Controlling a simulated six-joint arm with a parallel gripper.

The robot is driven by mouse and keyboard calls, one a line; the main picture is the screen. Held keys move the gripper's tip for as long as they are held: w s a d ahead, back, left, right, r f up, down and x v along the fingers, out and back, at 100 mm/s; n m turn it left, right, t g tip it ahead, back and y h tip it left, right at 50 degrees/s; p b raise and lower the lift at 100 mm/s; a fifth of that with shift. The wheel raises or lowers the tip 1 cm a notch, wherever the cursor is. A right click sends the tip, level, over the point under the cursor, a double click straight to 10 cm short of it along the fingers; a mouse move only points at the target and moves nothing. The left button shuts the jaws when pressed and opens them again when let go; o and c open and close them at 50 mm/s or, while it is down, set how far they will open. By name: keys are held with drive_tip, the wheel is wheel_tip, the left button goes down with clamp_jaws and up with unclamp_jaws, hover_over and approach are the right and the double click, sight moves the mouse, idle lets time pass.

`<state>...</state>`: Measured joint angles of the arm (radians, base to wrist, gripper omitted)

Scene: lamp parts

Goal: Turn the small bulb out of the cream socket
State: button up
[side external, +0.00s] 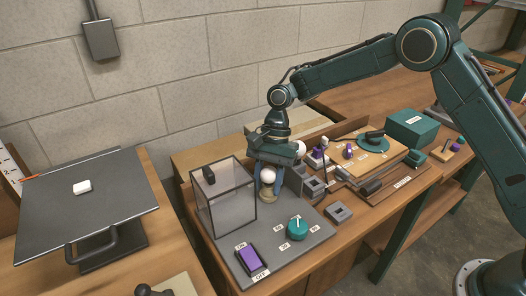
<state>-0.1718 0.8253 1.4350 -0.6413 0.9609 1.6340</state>
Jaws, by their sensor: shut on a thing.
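The small bulb (267,175) is a white globe, upright above the cream socket (268,195) on the grey panel (312,249).
A clear box with a dark frame (224,205) stands close on the left of the socket. A purple rocker switch (248,258) and a teal dial (297,229) sit in front. Grey square blocks (314,187) stand to the right.

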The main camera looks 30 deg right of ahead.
drive_tip(key=n+g+h, duration=0.1)
drive_tip(key=n, duration=0.2)
drive_tip(key=shift+n, duration=0.4)
drive_tip(key=shift+d+r+n+g+h, duration=0.15)
drive_tip(key=shift+n+g+h, duration=0.25)
drive_tip(key=shift+n, duration=1)
drive_tip(key=shift+n+h, duration=0.4)
drive_tip(key=shift+n, duration=0.3)
drive_tip(key=shift+d+n+h, duration=0.15)
drive_tip(key=shift+n+h, duration=0.75)
drive_tip(key=shift+n, duration=1.6)
drive_tip(key=shift+s, duration=0.1)
drive_tip(key=shift+o, duration=0.5)
drive_tip(key=shift+n+h, duration=0.4)
drive_tip(key=shift+n, duration=0.6)
drive_tip(key=shift+o, duration=0.4)
drive_tip(key=shift+n, duration=0.3)
